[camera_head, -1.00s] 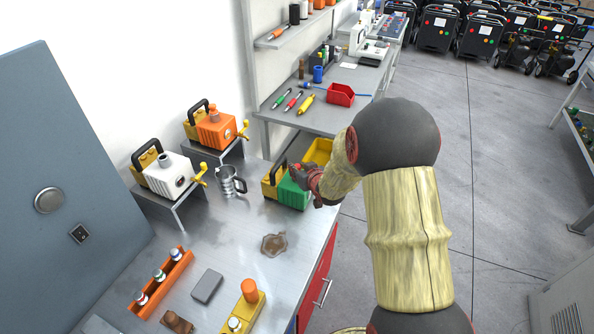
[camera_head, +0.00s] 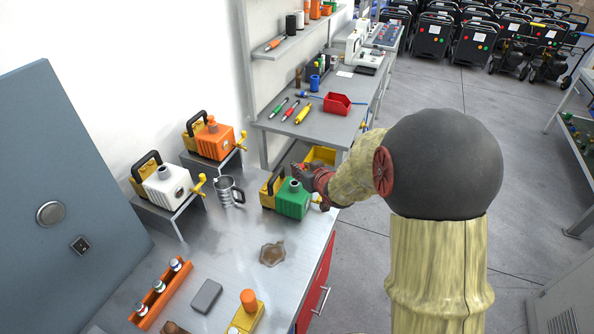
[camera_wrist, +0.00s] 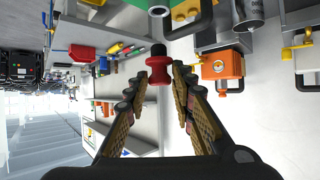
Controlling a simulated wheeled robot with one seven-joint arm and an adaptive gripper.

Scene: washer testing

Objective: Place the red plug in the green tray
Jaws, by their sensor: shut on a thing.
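My gripper (camera_wrist: 159,80) is shut on the red plug (camera_wrist: 158,66), which has a black end, and holds it in the air between the fingertips. In the head view my gripper (camera_head: 312,175) is just above and behind the green pump (camera_head: 291,204), partly hidden by my arm. The pump stands near the right edge of the steel bench, its grey round port (camera_head: 294,185) bare on top. The port also shows apart from the plug in the wrist view (camera_wrist: 158,11). I cannot make out a green tray in either view.
A yellow bin (camera_head: 322,154) is behind my gripper and a red bin (camera_head: 337,103) is on the farther bench. An orange pump (camera_head: 213,141) and a white pump (camera_head: 166,187) stand on raised stands to the left. A metal jug (camera_head: 228,190) is beside them.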

